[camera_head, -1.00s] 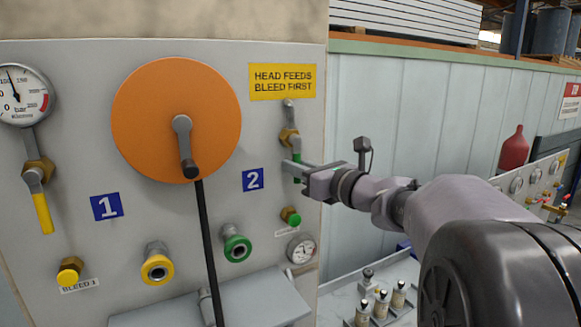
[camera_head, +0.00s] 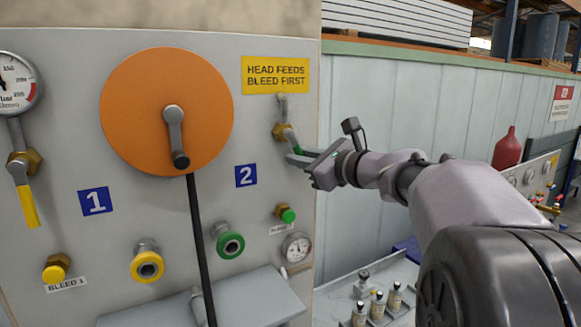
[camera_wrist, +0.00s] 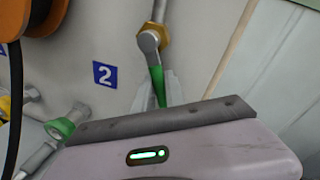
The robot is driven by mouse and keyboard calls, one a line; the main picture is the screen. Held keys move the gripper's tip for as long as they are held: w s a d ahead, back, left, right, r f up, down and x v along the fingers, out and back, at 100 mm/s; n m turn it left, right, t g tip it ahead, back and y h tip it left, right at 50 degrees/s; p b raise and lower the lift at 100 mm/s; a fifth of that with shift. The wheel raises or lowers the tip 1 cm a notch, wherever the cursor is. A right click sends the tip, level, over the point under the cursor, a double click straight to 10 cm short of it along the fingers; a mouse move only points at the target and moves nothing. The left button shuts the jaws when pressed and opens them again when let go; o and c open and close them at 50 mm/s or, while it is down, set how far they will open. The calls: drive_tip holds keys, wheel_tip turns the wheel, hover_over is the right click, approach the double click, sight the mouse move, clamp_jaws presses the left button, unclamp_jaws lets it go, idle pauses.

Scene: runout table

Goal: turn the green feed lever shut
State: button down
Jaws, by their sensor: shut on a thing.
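The green feed lever (camera_head: 291,139) is on the brass valve (camera_head: 280,131) below the yellow HEAD FEEDS sign, above and right of the blue 2 label. It slants down and to the right from its pivot. My gripper (camera_head: 300,157) reaches in from the right and is shut on the lever's lower part. In the wrist view the green lever (camera_wrist: 157,78) runs from the brass fitting (camera_wrist: 158,36) down between the pale fingers (camera_wrist: 163,100). Its lower end is hidden behind my gripper's body.
The orange disc with a crank (camera_head: 165,108) stands out left of the lever. Below are a green-capped bleed fitting (camera_head: 287,215), a green-ringed port (camera_head: 230,243) and a small gauge (camera_head: 297,247). The yellow feed lever (camera_head: 28,207) hangs down at far left.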

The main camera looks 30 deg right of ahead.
drive_tip(key=n, duration=0.1)
drive_tip(key=d+n+b, duration=0.1)
drive_tip(key=shift+d+r+n+h, duration=0.15)
drive_tip(key=shift+r+n+h, duration=0.15)
drive_tip(key=shift+r+h, duration=0.1)
drive_tip(key=n, duration=0.1)
drive_tip(key=d+r+n+b, duration=0.1)
drive_tip(key=n, duration=0.1)
drive_tip(key=shift+r+g+h+b, duration=0.15)
drive_tip(key=shift+g+h+b, duration=0.15)
drive_tip(key=r+n, duration=0.1)
drive_tip(key=d+r+n+h+b, duration=0.1)
drive_tip(key=n, duration=0.1)
drive_tip(key=shift+r+n+h+b, duration=0.3)
drive_tip(key=shift+r+n+b, duration=0.25)
drive_tip(key=shift+n, duration=0.55)
drive_tip(key=shift+r, duration=0.1)
drive_tip(key=c, duration=1.4)
unclamp_jaws()
